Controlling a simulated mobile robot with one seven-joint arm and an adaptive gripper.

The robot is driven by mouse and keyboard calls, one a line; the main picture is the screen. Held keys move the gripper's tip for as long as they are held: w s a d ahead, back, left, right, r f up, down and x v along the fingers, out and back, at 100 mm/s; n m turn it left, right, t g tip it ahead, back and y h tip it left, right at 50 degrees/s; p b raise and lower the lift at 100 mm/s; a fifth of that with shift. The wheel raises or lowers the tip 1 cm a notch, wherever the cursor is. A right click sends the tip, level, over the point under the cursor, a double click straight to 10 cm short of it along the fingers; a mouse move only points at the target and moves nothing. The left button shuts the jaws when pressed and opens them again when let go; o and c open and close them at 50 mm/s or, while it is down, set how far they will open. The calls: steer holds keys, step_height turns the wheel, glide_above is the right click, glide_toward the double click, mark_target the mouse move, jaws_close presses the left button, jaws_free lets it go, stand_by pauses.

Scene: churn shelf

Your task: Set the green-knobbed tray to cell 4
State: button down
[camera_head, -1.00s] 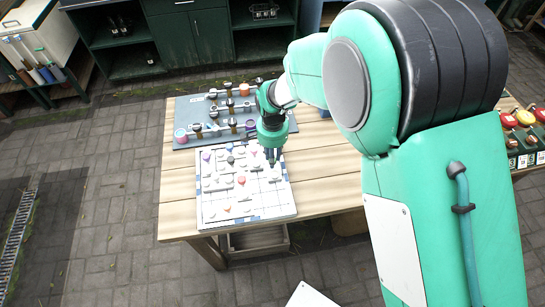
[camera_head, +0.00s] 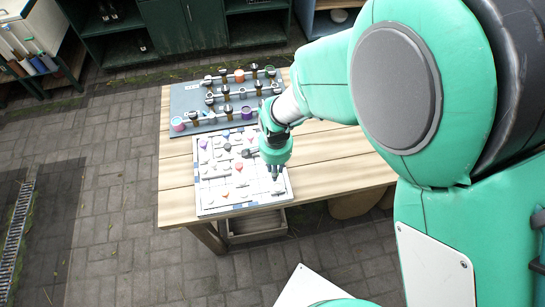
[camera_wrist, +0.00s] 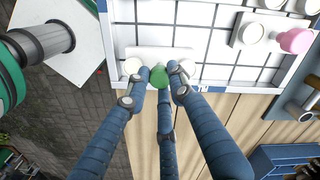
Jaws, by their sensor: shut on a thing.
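A green knob (camera_wrist: 158,75) shows between the fingertips of my gripper (camera_wrist: 160,80) in the wrist view. It belongs to a small white tray (camera_wrist: 160,53) at the edge of the white gridded board (camera_wrist: 215,45). Whether the tray rests on the board or hangs just above it, I cannot tell. My gripper is shut on the green knob. In the head view my gripper (camera_head: 275,176) points down over the near right part of the board (camera_head: 212,207), and the knob is hidden or too small to make out. Cell numbers are not readable.
Several white pieces with coloured knobs stand on the board, one with a pink knob (camera_wrist: 295,40). A grey panel (camera_head: 185,100) with several knobbed rods lies behind the board. The wooden table (camera_head: 330,165) is bare to the right.

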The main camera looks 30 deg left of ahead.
steer(key=shift+s+d, duration=0.45)
steer(key=c, duration=1.5)
jaws_free()
steer(key=shift+s+d, duration=0.1)
steer(key=shift+r, duration=0.45)
step_height(320, 180, up, 11)
